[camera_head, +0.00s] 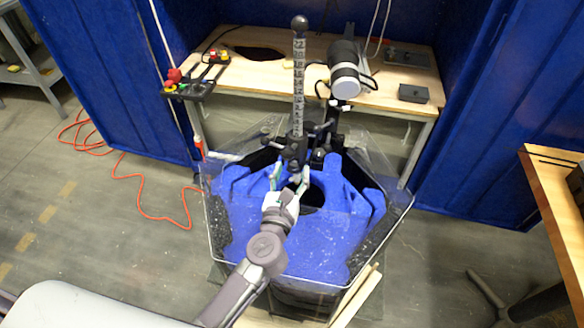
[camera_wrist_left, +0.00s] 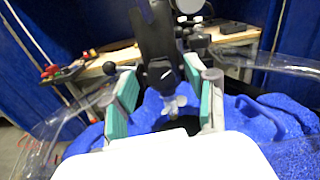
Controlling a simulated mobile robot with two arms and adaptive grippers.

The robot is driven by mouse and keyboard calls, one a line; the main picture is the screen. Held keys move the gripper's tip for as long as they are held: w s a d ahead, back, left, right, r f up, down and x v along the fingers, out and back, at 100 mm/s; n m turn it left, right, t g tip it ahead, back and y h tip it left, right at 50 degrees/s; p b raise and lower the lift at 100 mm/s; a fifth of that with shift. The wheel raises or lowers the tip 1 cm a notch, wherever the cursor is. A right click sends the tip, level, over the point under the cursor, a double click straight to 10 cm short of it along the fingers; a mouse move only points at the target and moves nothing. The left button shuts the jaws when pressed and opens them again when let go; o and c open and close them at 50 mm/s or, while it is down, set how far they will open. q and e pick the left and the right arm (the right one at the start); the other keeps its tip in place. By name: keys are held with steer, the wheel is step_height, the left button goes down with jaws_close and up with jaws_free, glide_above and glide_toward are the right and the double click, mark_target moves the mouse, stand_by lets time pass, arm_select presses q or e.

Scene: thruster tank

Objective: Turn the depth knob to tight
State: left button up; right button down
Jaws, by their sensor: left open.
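The tank (camera_head: 237,265) is a clear-walled hexagonal tub with blue foam inside. A black clamp (camera_head: 298,147) with several dark knobs stands at its back rim and holds an upright marked post (camera_head: 299,85). I cannot tell for sure which knob is the depth knob. In the left wrist view a dark round knob (camera_wrist_left: 160,73) sits on the black post, between and beyond my fingers. My left gripper (camera_head: 289,177) is open, with green pads, just in front of the clamp over the foam. The same gripper (camera_wrist_left: 163,95) shows empty in the left wrist view. My right gripper is out of view.
A wooden bench (camera_head: 270,76) stands behind the tank with a white and black cylinder (camera_head: 345,82), a control panel (camera_head: 190,90) and a black box (camera_head: 413,93). An orange cable (camera_head: 142,205) lies on the floor. Another table (camera_head: 545,180) stands at right.

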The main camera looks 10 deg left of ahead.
arm_select(q)
steer(key=shift+w, duration=0.5)
steer(key=shift+c, duration=0.2)
jaws_close()
